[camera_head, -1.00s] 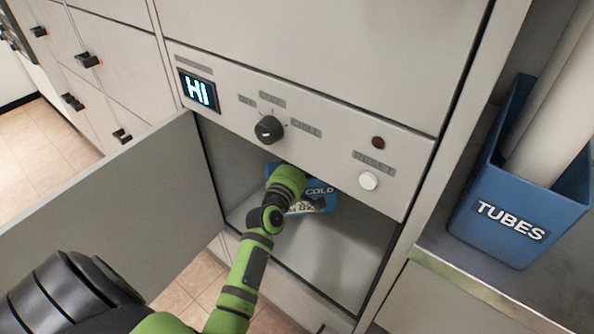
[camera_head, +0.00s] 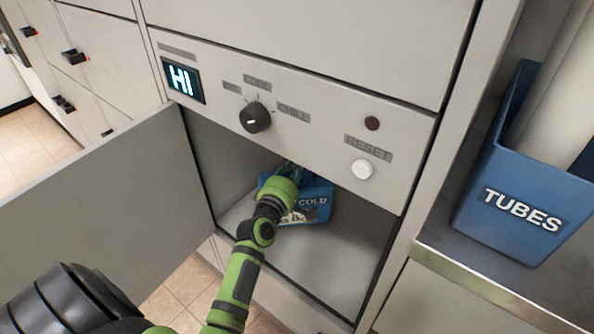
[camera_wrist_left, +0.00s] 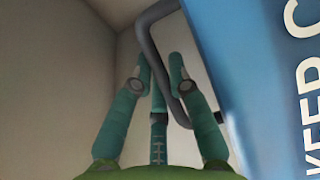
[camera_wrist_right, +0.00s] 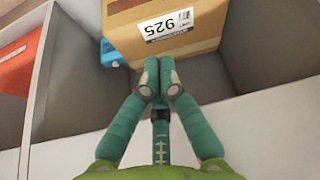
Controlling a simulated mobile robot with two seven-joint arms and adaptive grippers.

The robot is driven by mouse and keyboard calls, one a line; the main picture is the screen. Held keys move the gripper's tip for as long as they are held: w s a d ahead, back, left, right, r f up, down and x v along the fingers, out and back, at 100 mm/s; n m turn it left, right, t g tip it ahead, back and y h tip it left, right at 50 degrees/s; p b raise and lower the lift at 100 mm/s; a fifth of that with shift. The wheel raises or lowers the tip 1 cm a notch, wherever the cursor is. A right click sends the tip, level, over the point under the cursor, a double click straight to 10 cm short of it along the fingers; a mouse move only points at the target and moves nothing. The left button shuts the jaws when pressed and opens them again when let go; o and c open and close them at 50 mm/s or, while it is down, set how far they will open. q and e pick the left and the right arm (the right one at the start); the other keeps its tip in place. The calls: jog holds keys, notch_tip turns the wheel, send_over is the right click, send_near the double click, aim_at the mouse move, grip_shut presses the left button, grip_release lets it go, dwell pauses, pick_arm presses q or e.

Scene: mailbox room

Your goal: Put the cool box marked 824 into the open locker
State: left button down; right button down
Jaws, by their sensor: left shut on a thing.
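The blue cool box (camera_head: 318,208) is inside the open locker (camera_head: 350,262), under the control panel. "COLD" shows on its front; its number is partly hidden by my arm and unreadable. My left gripper (camera_head: 284,174) reaches into the locker and is shut on the box's handle. In the left wrist view, the fingers (camera_wrist_left: 160,75) are around the grey handle (camera_wrist_left: 150,45), and the blue box side (camera_wrist_left: 255,75) fills the right. My right gripper (camera_wrist_right: 160,85) is shut and empty, in front of a cardboard box. It is not visible in the head view.
The locker door (camera_head: 110,205) stands open to the left. The panel has a "HI" display (camera_head: 183,79), a dial (camera_head: 255,117) and a RESET button (camera_head: 362,169). A blue TUBES bin (camera_head: 520,210) stands at right. A cardboard box marked 925 (camera_wrist_right: 180,45) shows in the right wrist view.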

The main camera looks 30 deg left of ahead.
pick_arm(q)
jog(key=shift+r, duration=0.1)
pick_arm(e)
jog(key=shift+w+a+r, duration=0.1)
jog(key=shift+w+r, duration=0.05)
jog(key=shift+w, duration=0.15)
pick_arm(q)
jog(key=c, duration=1.2)
grip_release()
pick_arm(e)
jog(key=shift+w+t, duration=0.1)
jog(key=shift+t, duration=0.2)
